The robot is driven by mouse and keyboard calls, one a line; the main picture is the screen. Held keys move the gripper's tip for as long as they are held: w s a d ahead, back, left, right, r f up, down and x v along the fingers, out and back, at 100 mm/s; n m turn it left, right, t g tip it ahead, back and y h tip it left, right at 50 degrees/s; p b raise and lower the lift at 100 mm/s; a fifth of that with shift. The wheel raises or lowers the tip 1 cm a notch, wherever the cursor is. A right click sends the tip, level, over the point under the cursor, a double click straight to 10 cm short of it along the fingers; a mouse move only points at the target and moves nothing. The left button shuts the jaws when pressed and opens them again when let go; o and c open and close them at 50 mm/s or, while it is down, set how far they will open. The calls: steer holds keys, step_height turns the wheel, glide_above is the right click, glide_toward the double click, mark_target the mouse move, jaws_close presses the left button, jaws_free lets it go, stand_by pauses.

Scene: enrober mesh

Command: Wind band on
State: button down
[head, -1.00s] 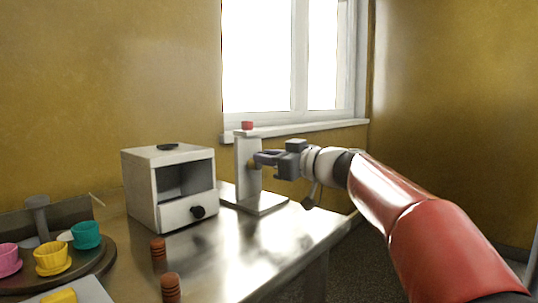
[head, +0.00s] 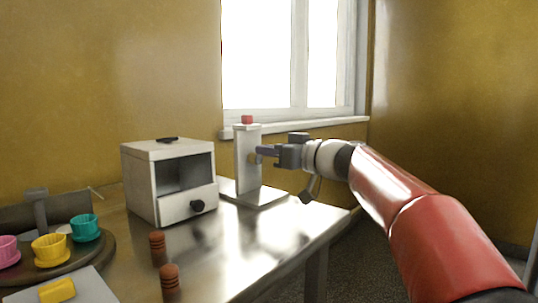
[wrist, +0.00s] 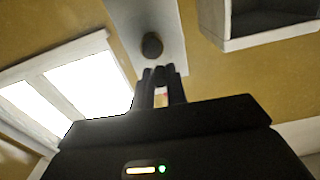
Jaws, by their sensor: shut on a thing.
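A white post (head: 247,165) on a flat base plate stands near the table's far right end, with a red block (head: 247,119) on top. A round knob (wrist: 152,45) sits on the post's face; it looks dark in the wrist view and tan in the head view (head: 253,158). My gripper (head: 260,151) reaches in from the right, its fingertips close in front of this knob. In the wrist view the fingers are nearly together, shut on a small part that is too dark to make out. I cannot tell whether that part belongs to the knob. No separate band shows clearly.
A white box (head: 140,180) with an open front and a black knob (head: 197,206) stands left of the post. Two brown ribbed cylinders (head: 157,247) stand in front. Coloured cups (head: 84,228) and a yellow block (head: 57,290) are at left. The metal table (head: 225,245) is clear at front right.

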mark_target(268, 160)
steer(key=m, duration=0.5)
steer(key=w+d+f+m, duration=0.1)
steer(key=m, duration=0.5)
steer(key=w+d+f+m, duration=0.1)
steer(key=m, duration=0.4)
steer(key=shift+w+b, duration=0.2)
steer(key=shift+b, duration=0.15)
steer(key=m, duration=0.2)
steer(key=f+m+p, duration=0.1)
steer(key=m, duration=0.2)
steer(key=shift+f+m, duration=0.2)
steer(key=shift+m, duration=0.1)
steer(key=c, duration=1.7)
jaws_free()
steer(key=b+v, duration=0.1)
steer(key=v, duration=0.6)
steer(key=shift+s+d, duration=0.3)
